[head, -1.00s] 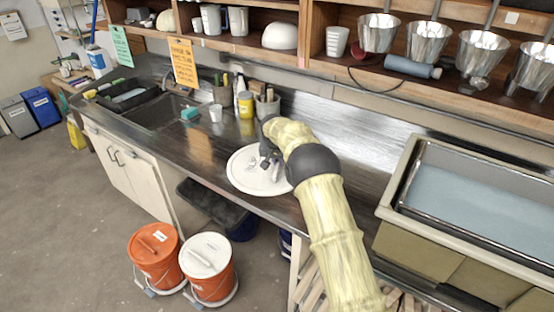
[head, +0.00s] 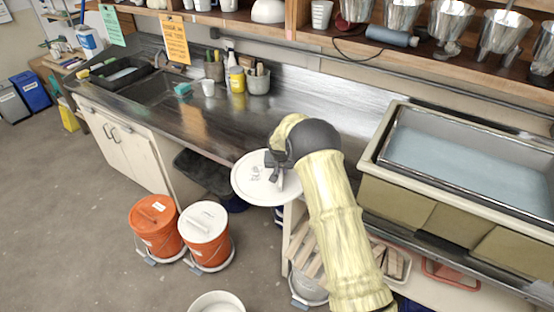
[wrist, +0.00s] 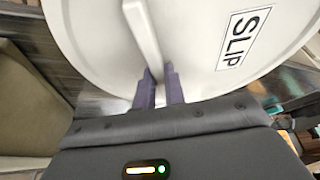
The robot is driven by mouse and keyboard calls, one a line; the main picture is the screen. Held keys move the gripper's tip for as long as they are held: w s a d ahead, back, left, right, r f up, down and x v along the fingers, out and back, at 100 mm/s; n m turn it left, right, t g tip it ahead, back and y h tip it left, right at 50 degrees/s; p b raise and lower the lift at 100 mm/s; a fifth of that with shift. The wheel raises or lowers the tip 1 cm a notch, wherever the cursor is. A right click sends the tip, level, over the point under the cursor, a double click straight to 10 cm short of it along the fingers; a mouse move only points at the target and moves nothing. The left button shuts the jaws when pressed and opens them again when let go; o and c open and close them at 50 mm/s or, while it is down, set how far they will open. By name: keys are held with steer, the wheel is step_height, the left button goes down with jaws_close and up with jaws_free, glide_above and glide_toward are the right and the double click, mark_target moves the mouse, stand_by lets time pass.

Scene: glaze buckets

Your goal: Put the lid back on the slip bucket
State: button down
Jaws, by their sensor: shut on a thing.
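The lid (head: 250,188) is a white disc with a bar handle. In the wrist view the lid (wrist: 95,45) carries a label reading "SLIP". My gripper (head: 276,168) is shut on the lid's handle; its purple fingers (wrist: 160,88) pinch the bar in the wrist view. A white round bucket rim (head: 217,295) shows at the bottom edge of the head view, mostly cut off. I cannot tell whether it is the slip bucket.
Two orange buckets, one with an orange lid (head: 153,211) and one with a white lid (head: 203,221), stand on wheeled bases on the floor. The dark counter (head: 190,125) runs behind. A sink trough (head: 465,170) is at the right.

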mark_target(294, 189)
steer(key=shift+n, duration=0.3)
steer(key=s+d+f, duration=0.1)
steer(key=s, duration=0.1)
steer(key=s+d+f, duration=0.1)
steer(key=s+f, duration=0.1)
steer(key=s+d+f, duration=0.2)
steer(key=shift+s+f, duration=0.15)
steer(key=shift+s, duration=0.05)
steer(key=s+d+f+b, duration=0.3)
steer(key=s+f+b, duration=0.2)
steer(key=s+f, duration=0.2)
steer(key=s+d+f+b, duration=0.3)
steer(key=s+f+b, duration=0.2)
steer(key=s, duration=0.6)
step_height(294, 189, down, 2)
steer(key=shift+d+f+n+y, duration=0.1)
steer(key=shift+d+n+y, duration=0.2)
steer(key=shift+a, duration=0.1)
